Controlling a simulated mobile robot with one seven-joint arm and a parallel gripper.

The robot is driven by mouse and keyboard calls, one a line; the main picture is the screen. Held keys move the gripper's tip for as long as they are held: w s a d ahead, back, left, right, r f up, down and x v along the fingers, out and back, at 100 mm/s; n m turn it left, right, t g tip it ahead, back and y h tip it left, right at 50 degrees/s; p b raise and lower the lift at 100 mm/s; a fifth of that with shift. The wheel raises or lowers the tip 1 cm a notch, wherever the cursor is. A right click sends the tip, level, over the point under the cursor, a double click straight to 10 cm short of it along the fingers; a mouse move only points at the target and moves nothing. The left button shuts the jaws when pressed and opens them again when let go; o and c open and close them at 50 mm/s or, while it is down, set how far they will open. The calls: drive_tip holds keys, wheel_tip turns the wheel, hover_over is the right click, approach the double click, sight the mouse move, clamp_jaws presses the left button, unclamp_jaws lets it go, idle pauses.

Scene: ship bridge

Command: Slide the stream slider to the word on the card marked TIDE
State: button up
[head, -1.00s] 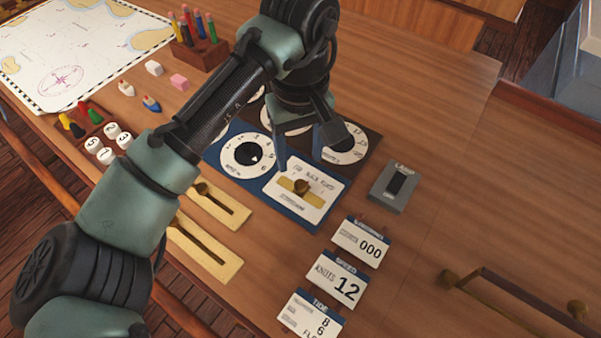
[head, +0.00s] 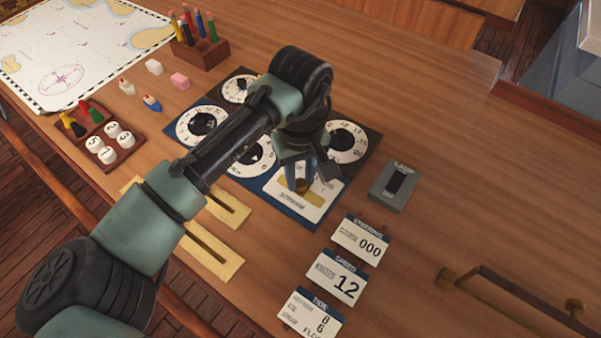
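The stream slider (head: 292,205) is a white plate with a short gold slot and a gold knob (head: 302,186), on a blue panel at the middle of the table. The knob is near the middle of the slot. My gripper (head: 303,178) points down over the slider, with its fingertips at the knob. The wrist hides most of the fingers and the plate's upper part, so I cannot tell whether they grip the knob. The TIDE card (head: 311,318) stands at the bottom edge. It reads 8, 6 and a word starting "FLO", cut off by the frame.
A SPEED card (head: 337,280) shows 12 and another card (head: 361,241) shows 000. A grey lamp switch (head: 393,187) is right of the slider. Round dials (head: 346,141) lie behind and left. Two gold slotted plates (head: 211,250) lie front left.

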clamp_jaws()
idle(1.0)
